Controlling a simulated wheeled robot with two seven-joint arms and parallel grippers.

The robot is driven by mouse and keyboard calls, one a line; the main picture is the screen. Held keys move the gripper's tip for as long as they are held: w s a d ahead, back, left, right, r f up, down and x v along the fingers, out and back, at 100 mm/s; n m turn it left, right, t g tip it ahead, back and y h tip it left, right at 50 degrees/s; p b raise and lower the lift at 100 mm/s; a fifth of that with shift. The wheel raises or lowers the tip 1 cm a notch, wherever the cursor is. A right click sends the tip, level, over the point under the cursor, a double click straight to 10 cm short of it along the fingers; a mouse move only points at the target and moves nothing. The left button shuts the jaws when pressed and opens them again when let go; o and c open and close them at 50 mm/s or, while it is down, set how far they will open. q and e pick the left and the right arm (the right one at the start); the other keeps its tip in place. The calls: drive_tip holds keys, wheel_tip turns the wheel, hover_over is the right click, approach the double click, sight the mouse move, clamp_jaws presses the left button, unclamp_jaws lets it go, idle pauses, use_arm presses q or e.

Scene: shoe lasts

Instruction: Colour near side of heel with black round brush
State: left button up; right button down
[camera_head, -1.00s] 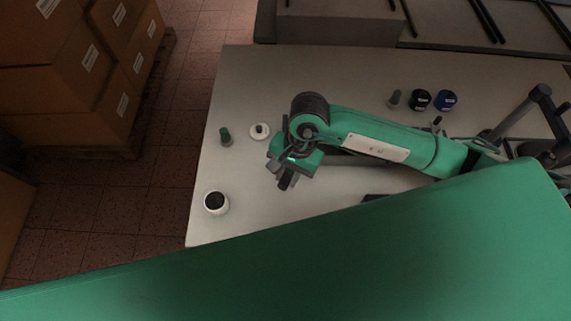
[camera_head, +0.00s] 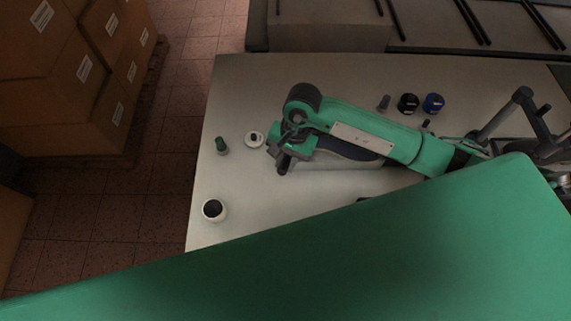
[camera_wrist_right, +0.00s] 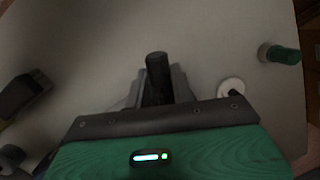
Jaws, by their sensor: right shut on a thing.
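My right gripper (camera_head: 284,165) is over the table, its arm coming in from the right. In the right wrist view it is shut on a black round brush (camera_wrist_right: 157,78), of which a dark cylindrical end stands out between the fingers. The brush's bristles cannot be made out. A dark blue shape (camera_head: 347,150) shows beneath my right forearm; it is mostly hidden and I cannot tell whether it is the shoe. No heel can be made out clearly. My left gripper is not in view.
An open white jar with dark contents (camera_head: 214,210), a green-topped item (camera_head: 222,146) and a white round pot (camera_head: 255,139) are at the table's left. A grey item (camera_head: 384,102), black pot (camera_head: 408,103) and blue pot (camera_head: 433,103) stand behind the arm.

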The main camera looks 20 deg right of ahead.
drive_tip(key=shift+w+d+b, duration=0.2)
drive_tip(key=shift+w+b, duration=0.2)
drive_tip(key=shift+w, duration=0.15)
idle(0.5)
